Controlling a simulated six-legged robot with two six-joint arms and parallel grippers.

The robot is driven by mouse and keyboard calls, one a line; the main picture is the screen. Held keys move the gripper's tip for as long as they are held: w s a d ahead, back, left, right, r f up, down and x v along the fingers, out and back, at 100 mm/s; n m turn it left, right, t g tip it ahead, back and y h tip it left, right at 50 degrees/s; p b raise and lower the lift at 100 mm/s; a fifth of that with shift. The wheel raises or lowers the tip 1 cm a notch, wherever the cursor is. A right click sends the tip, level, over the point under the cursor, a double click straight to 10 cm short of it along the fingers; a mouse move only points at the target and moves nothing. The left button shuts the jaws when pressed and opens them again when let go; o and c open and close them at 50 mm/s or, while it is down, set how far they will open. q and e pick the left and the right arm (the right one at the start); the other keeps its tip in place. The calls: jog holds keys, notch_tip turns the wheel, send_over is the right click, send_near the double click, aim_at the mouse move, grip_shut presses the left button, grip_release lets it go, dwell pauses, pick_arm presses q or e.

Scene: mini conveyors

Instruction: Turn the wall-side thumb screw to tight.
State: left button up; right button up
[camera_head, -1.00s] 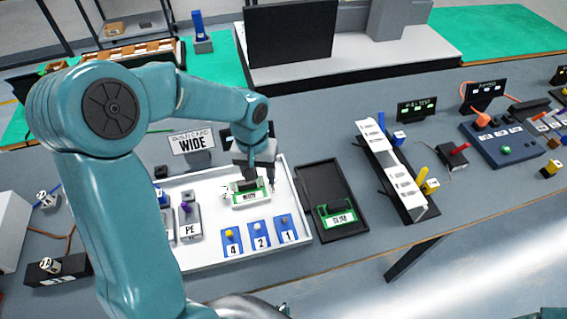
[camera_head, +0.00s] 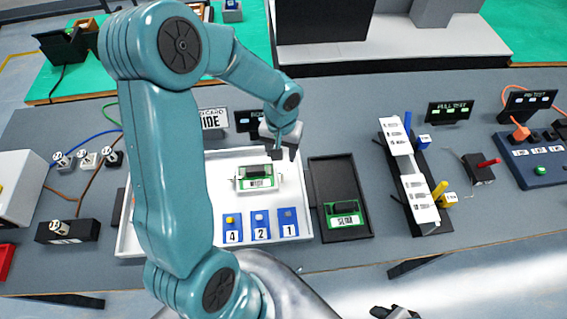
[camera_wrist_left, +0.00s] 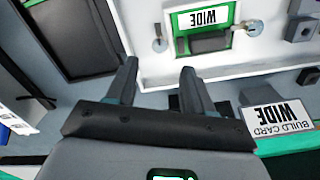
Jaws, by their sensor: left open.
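The green board marked WIDE (camera_head: 257,184) lies in the white tray (camera_head: 215,254); it also shows in the wrist view (camera_wrist_left: 205,19). I cannot tell which is the wall-side one, nor how tight either is. My left gripper (camera_head: 282,155) is open and empty, behind and right of the board. In the wrist view its fingertips (camera_wrist_left: 159,68) are apart, with the left screw beyond the gap between them. A dark shape at the bottom edge may be my right gripper (camera_head: 392,312).
Blue blocks marked 4, 2 and 1 (camera_head: 260,226) lie in the tray's front. A black tray (camera_head: 330,178) with a green SLIM board (camera_head: 345,219) stands at the right. The build card sign (camera_wrist_left: 276,122) stands behind the white tray. My left arm hides the tray's left part.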

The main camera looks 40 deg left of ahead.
aim_at(281, 170)
pick_arm(q)
jog(key=f, duration=0.2)
jog(key=s+f, duration=0.1)
jog(key=shift+s+d+f, duration=0.1)
jog(key=shift+d+f, duration=0.1)
jog(key=shift+d, duration=0.15)
jog(key=f, duration=0.2)
jog(key=w+f, duration=0.1)
jog(key=f, duration=0.1)
jog(key=shift+a, duration=0.3)
jog(key=shift+d+f, duration=0.1)
jog(key=shift+f, duration=0.05)
jog(key=shift+s+d, duration=0.1)
jog(key=shift+s, duration=0.2)
jog(key=shift+w, duration=0.2)
jog(key=c, duration=0.4)
jog(key=shift+w, duration=0.1)
jog(key=c, duration=0.5)
grip_shut()
